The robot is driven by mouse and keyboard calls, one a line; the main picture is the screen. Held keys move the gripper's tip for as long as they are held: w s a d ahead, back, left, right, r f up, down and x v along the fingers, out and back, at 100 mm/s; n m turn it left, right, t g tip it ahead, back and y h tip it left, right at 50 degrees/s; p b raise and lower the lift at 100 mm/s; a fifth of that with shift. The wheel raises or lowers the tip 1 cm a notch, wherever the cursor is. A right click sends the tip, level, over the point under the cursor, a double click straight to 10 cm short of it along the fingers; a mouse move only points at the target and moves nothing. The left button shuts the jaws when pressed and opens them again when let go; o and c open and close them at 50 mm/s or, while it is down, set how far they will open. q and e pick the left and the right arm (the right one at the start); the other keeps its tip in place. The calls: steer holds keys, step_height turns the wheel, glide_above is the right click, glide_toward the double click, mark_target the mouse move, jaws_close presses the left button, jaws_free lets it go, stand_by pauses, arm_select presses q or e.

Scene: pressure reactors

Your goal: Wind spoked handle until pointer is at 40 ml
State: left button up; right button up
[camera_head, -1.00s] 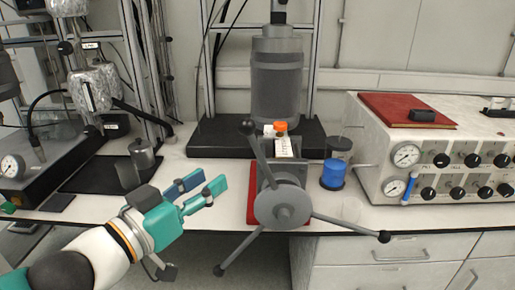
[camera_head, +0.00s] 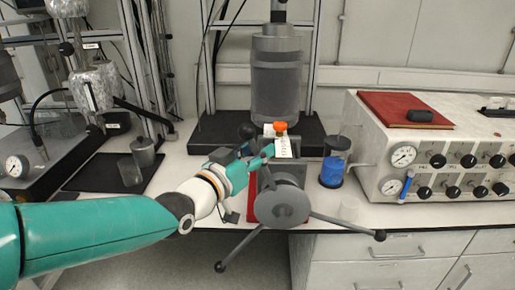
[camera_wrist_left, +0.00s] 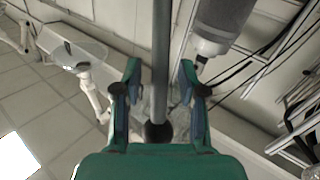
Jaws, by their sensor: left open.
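The grey spoked handle (camera_head: 282,207) faces me on the bench front, with three black-knobbed spokes. One spoke points up and left, one lower left, one right. My left gripper (camera_head: 262,157) is at the upper spoke, which it partly hides. In the left wrist view the grey spoke (camera_wrist_left: 160,60) runs between the two open fingers (camera_wrist_left: 160,70), its black knob (camera_wrist_left: 158,132) close to the palm; the fingers are not closed on it.
A blue-filled jar (camera_head: 333,172) stands right of the handle, and a control box with gauges (camera_head: 404,156) stands further right. A large grey cylinder (camera_head: 277,80) is behind. The space in front of the handle is clear.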

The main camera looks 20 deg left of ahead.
arm_select(q)
steer(key=shift+c, duration=0.3)
jaws_close()
